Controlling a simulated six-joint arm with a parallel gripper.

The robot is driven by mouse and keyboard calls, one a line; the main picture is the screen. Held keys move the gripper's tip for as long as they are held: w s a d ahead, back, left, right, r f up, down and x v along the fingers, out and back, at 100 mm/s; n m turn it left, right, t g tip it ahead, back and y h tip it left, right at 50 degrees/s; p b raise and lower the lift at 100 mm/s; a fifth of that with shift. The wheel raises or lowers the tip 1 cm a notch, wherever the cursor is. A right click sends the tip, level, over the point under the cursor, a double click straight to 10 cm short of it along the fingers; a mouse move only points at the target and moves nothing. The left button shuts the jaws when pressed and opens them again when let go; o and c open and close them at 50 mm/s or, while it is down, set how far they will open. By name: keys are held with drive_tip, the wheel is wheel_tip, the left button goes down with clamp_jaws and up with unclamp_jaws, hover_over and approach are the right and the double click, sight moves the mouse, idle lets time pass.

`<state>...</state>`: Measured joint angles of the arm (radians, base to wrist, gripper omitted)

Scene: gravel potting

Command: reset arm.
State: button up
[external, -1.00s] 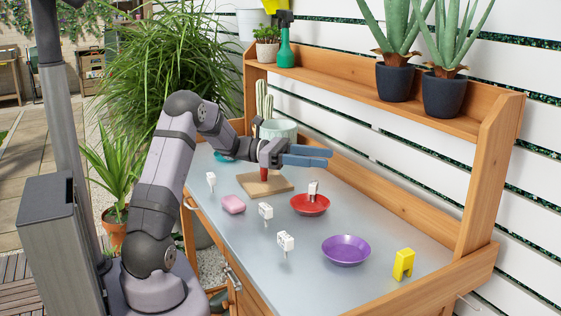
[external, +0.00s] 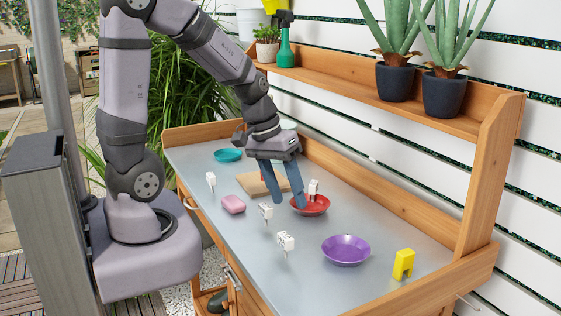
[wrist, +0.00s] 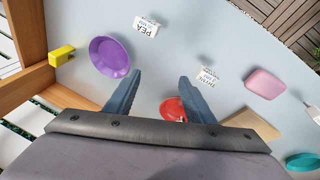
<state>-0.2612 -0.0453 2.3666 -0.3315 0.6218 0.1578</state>
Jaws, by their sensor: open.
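My gripper (external: 288,204) is open and empty, pointing down above the potting bench (external: 215,262). Its blue fingers also show in the wrist view (wrist: 158,82), spread apart. In the external view the fingers overlap the near side of the red saucer (external: 318,210), which holds a small white-topped thing (external: 313,187). In the wrist view the red saucer (wrist: 167,112) lies between the fingers, partly hidden by the right one. I cannot tell exactly how high the fingertips are above the bench.
The purple saucer (external: 346,252) and yellow stand (external: 403,264) are at front right. White labels (external: 285,242), a pink block (external: 233,204), a wooden board (external: 248,183) and a teal saucer (external: 228,155) lie around. Potted aloes (external: 395,82) stand on the shelf.

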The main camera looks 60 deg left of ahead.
drive_tip(key=s+f+m, duration=0.1)
drive_tip(key=s, duration=0.1)
drive_tip(key=s+f+m+g+y, duration=0.1)
drive_tip(key=s+m, duration=0.1)
drive_tip(key=s, duration=0.1)
drive_tip(key=s+f+m+g+y, duration=0.1)
drive_tip(key=s+m, duration=0.1)
drive_tip(key=s, duration=0.1)
drive_tip(key=shift+s+a+f+b, duration=0.2)
drive_tip(key=shift+f+b, duration=0.1)
drive_tip(key=shift+f, duration=0.1)
drive_tip(key=shift+n+g, duration=0.4)
drive_tip(key=shift+g, duration=0.1)
drive_tip(key=d, duration=0.1)
drive_tip(key=s+d, duration=0.1)
drive_tip(key=d+f, duration=0.1)
drive_tip(key=shift+s+d+b, duration=0.35)
drive_tip(key=shift+s, duration=0.05)
drive_tip(key=shift+d+h, duration=0.2)
drive_tip(key=shift+h, duration=0.1)
